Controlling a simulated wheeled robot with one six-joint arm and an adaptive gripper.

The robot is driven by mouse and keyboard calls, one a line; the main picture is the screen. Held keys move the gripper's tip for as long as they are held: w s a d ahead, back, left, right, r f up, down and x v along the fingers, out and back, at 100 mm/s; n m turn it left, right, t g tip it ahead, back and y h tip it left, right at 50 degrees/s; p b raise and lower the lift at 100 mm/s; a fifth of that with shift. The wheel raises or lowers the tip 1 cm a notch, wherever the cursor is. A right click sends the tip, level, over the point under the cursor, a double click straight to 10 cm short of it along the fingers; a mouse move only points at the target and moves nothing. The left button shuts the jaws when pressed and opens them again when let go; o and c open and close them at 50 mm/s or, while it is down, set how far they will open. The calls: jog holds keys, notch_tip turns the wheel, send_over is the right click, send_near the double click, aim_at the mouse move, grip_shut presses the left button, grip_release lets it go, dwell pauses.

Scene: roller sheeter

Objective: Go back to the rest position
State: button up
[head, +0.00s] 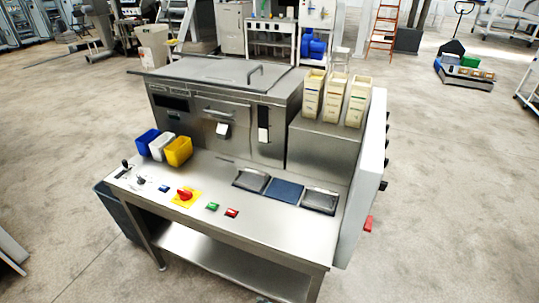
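The roller sheeter (220,117) is a steel machine standing in the middle of the head view. Its front worktop (240,220) carries a red rotary switch on a yellow plate (186,196), a green button (212,206) and a red button (232,212). A joystick-like lever (125,163) stands at the worktop's left end. My gripper cannot be made out in this view. Only a small bluish bit (263,299) shows at the bottom edge, and I cannot tell what it is.
Blue (148,140), white (161,148) and yellow (178,151) bins stand on the worktop. Dark trays (284,190) lie to the right. Cream holders (335,97) stand on top. An orange ladder (384,25) and a cart (464,72) are behind. The floor (450,190) at right is clear.

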jog(key=s+d+m+t+h, duration=0.2)
jog(key=s+d+m+t, duration=0.2)
jog(key=s+d, duration=1.25)
jog(key=s+d+r+m+t+h, duration=0.1)
jog(key=s+d+r+t, duration=0.1)
jog(key=s+r, duration=0.6)
jog(key=s+d+r+m+t+h, duration=0.1)
jog(key=s+d+r+m+t, duration=0.1)
jog(key=s+d+r, duration=0.2)
jog(key=s+r, duration=0.3)
jog(key=r, duration=0.1)
jog(key=shift+s+r+m+h, duration=0.3)
jog(key=shift+s, duration=0.05)
jog(key=shift+d, duration=0.1)
jog(key=shift+c, duration=0.4)
